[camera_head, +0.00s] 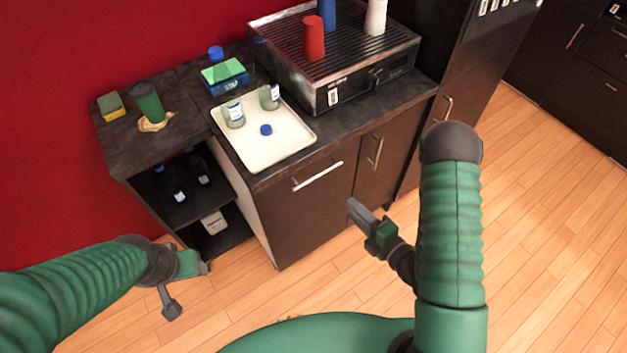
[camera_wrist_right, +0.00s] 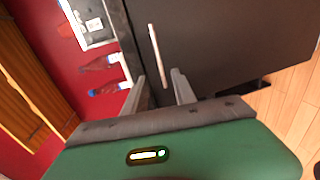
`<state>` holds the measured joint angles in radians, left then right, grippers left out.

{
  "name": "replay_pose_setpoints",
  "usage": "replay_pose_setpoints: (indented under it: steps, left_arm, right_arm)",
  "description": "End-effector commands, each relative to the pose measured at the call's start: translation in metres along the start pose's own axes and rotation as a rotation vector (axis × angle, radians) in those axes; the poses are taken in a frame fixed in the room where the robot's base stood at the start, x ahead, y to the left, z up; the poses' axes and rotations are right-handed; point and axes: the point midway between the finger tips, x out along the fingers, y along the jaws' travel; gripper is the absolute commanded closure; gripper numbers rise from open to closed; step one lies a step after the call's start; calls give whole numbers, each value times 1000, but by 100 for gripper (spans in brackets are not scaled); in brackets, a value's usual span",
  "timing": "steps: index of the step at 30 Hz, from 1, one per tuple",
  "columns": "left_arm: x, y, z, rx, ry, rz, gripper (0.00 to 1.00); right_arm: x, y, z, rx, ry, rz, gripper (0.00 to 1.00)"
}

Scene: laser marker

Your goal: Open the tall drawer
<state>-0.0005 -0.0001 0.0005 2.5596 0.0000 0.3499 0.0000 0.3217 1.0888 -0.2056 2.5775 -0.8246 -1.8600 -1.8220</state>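A dark cabinet front (camera_head: 300,215) under the counter has a long silver handle (camera_head: 318,177). A narrower dark front beside it has a vertical handle (camera_head: 375,151). Both fronts look shut; I cannot tell for certain which is the tall drawer. My right gripper (camera_head: 356,212) is in front of these fronts, below the silver handle and apart from it. In the right wrist view its two fingers (camera_wrist_right: 158,77) are spread and empty, with the silver handle (camera_wrist_right: 158,57) ahead of the gap. My left gripper (camera_head: 188,285) is low at the left; its opening is unclear.
A white tray (camera_head: 255,160) with jars and a blue-capped item sits on the counter. A grey machine (camera_head: 345,95) carries red, blue and white cylinders. An open shelf (camera_head: 205,240) holds bottles at the left. The wooden floor (camera_head: 530,230) is clear at the right.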

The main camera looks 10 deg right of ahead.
Motion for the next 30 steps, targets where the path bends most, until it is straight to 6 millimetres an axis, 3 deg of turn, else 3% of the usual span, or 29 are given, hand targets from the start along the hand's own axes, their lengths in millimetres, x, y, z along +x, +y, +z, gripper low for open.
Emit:
replay_pose_setpoints:
  steps: [8,15,24,30]
  left_arm:
    - [59,0,14,-2,-1,0,50]
    - [112,0,27,0,-1,0,50]
    - [104,0,25,-1,0,0,50]
    - [105,0,25,-1,0,0,50]
  right_arm:
    - [58,-11,7,3,4,14,68]
    - [82,-12,9,7,1,13,68]
    - [149,0,5,8,3,3,68]
    - [162,0,7,10,1,4,68]
